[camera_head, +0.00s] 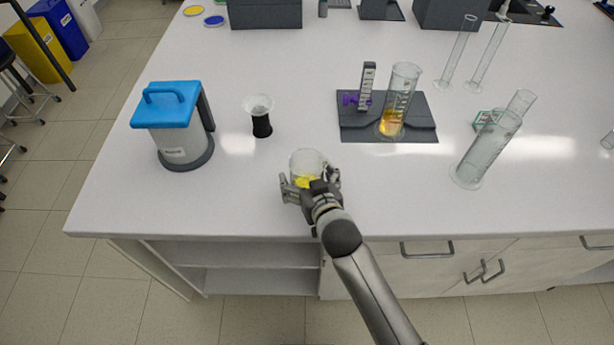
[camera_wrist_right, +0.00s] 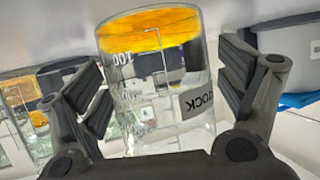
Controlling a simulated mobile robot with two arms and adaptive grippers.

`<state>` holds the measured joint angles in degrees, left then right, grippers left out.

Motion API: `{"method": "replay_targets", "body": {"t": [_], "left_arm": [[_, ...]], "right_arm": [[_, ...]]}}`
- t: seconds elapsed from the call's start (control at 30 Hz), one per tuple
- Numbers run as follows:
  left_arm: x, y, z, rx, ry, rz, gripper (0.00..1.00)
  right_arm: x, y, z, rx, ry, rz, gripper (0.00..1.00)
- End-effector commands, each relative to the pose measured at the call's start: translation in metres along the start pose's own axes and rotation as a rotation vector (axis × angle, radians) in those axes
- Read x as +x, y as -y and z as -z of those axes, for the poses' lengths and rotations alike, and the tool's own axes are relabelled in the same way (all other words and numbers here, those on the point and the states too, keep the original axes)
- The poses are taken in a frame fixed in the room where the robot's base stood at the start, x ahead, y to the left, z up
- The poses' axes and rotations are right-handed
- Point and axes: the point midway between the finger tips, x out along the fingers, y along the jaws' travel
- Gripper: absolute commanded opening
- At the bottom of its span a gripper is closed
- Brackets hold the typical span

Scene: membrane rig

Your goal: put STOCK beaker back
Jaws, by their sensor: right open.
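The STOCK beaker (camera_head: 307,161) is a clear glass beaker with yellow-orange liquid, near the front edge of the white bench. In the right wrist view the beaker (camera_wrist_right: 155,90) fills the middle, with part of its label and a 100 mark showing. My right gripper (camera_head: 311,181) is at the beaker from the front, with its fingers on either side. The right gripper (camera_wrist_right: 165,95) is open in the wrist view, and gaps show between the fingers and the glass. The beaker's base is hidden behind the gripper. My left gripper is not in view.
A blue-lidded container (camera_head: 178,135) and a black-based funnel cup (camera_head: 260,117) stand to the left. A dark stand (camera_head: 417,134) with a cylinder of amber liquid (camera_head: 397,105) is at the right. Tall glass cylinders (camera_head: 487,150) stand farther right. Bench between beaker and cylinders is clear.

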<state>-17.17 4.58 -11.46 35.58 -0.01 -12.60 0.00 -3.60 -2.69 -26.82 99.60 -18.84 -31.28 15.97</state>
Motion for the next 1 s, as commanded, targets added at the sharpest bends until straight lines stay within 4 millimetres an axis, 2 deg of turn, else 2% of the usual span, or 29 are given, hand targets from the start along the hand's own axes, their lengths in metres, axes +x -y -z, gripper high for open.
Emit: {"method": "replay_targets", "body": {"t": [0.23,0.37,0.8,1.0], "left_arm": [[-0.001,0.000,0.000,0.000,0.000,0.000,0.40],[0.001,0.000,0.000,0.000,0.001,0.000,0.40],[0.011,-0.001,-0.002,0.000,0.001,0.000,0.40],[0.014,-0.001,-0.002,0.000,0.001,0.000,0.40]], "right_arm": [[-0.003,0.000,0.003,0.000,-0.001,0.000,0.90],[-0.015,0.000,0.001,0.000,0.001,0.000,0.90],[-0.092,0.000,0.001,0.001,0.000,0.000,0.90],[-0.114,0.000,0.002,-0.001,0.000,0.000,0.90]]}}
